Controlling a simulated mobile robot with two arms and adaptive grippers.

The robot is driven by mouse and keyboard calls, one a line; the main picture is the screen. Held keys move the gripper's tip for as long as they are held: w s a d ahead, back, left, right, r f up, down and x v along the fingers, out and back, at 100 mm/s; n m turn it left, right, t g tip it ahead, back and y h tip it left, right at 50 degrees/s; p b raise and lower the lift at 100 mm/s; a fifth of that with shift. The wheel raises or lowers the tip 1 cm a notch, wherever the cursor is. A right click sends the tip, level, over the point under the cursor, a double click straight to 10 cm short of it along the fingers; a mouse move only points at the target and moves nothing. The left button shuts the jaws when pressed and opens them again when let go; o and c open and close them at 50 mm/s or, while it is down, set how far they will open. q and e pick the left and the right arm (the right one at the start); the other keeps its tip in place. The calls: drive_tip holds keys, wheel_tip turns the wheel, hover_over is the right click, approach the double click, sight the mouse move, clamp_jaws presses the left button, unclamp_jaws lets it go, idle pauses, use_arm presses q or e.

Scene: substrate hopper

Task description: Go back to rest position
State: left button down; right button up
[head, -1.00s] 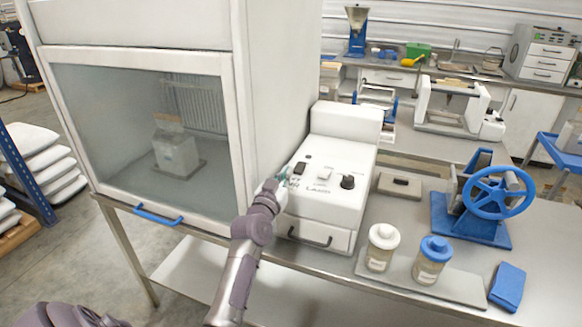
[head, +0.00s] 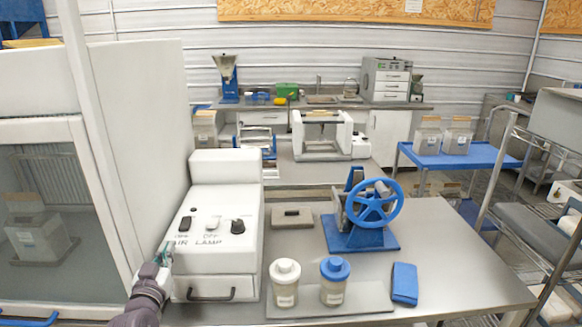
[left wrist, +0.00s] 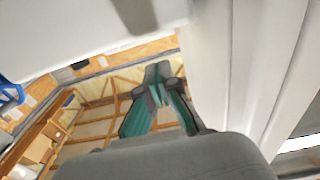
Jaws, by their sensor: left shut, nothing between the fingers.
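My left gripper (head: 167,254) is at the lower left of the head view, beside the left edge of the white control box (head: 215,258), close to its AIR and LAMP labels. I cannot tell whether it touches the box. In the left wrist view its teal fingers (left wrist: 158,78) come together at the tips with nothing between them. My right gripper is not in view.
A glass-fronted cabinet (head: 148,150) stands left of the box. On the steel bench are two lidded jars (head: 285,285), a blue hand-wheel press (head: 360,238), a blue cloth (head: 404,283) and a small grey block (head: 292,217). A blue cart (head: 425,160) stands behind right.

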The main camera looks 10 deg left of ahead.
use_arm(q)
drive_tip(key=s+d+f+m+g+h, duration=0.45)
drive_tip(key=s+d+f+g, duration=0.35)
drive_tip(key=s+d+f, duration=0.55)
drive_tip(key=s+d+f+g, duration=0.2)
drive_tip(key=s+d+g, duration=0.1)
drive_tip(key=s, duration=0.6)
drive_tip(key=s+d+f+g, duration=0.2)
drive_tip(key=s+d+g, duration=0.1)
drive_tip(key=s, duration=0.7)
wheel_tip(320, 180, down, 29)
drive_tip(key=s+g+b, duration=0.1)
drive_tip(key=s+g, duration=0.1)
drive_tip(key=s+a+f+g, duration=0.1)
drive_tip(key=s+a+f, duration=0.1)
drive_tip(key=s+f, duration=1.3)
drive_tip(key=shift+s+a+f+b, duration=0.3)
drive_tip(key=shift+s+b, duration=0.15)
drive_tip(key=shift+s, duration=0.3)
drive_tip(key=shift+m, duration=0.25)
